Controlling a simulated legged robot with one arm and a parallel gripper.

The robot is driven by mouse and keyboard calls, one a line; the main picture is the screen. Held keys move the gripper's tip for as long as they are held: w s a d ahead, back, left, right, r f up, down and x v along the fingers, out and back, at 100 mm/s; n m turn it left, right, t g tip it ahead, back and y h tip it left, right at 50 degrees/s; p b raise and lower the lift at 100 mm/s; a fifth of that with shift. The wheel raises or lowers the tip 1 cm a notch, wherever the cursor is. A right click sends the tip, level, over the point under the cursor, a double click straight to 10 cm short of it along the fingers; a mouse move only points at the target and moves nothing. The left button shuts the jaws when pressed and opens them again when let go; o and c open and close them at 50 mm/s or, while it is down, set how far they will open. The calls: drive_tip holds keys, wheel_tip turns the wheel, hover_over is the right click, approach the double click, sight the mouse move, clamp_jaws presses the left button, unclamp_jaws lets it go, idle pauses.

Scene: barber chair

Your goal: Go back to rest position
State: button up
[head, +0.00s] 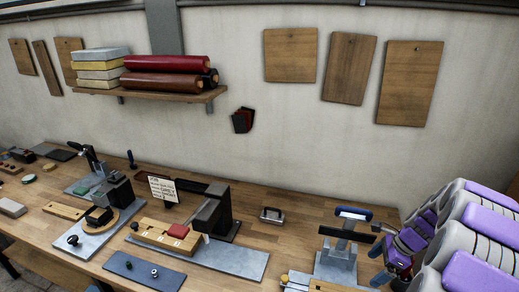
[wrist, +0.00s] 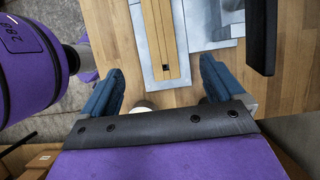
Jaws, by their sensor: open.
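In the head view my gripper (head: 384,258) is at the lower right, at the end of my purple and grey arm, close to the bench's right end. It is beside a grey metal tool (head: 338,262) with a blue-topped handle. Contact between them cannot be told. A wooden strip on a grey plate (wrist: 158,40) lies ahead of the fingers in the wrist view.
The wooden bench (head: 262,238) carries a black press (head: 212,212), a wooden jig (head: 165,236) with a red block, a small sign (head: 163,188) and a small metal case (head: 271,215). A shelf (head: 150,94) with rolls and stacked blocks is on the wall.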

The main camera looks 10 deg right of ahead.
drive_tip(key=s+a+r+n+g, duration=0.1)
drive_tip(key=a+r+n, duration=0.25)
drive_tip(key=a, duration=0.45)
drive_tip(key=s+a+r+n+g+h, duration=0.1)
drive_tip(key=s+a+r+n, duration=0.2)
drive_tip(key=a, duration=0.4)
drive_tip(key=a+r+n+g, duration=0.1)
drive_tip(key=a+r+n, duration=0.2)
drive_tip(key=a+n, duration=0.35)
drive_tip(key=s+a+r+n+h, duration=0.1)
drive_tip(key=s+a+n, duration=0.4)
drive_tip(key=s, duration=0.4)
drive_tip(key=s+a+r+n+g+h, duration=0.1)
drive_tip(key=s+a+n+h, duration=0.1)
drive_tip(key=s+a+n, duration=0.4)
drive_tip(key=s, duration=0.4)
drive_tip(key=shift+a+r, duration=0.25)
drive_tip(key=shift+a, duration=0.1)
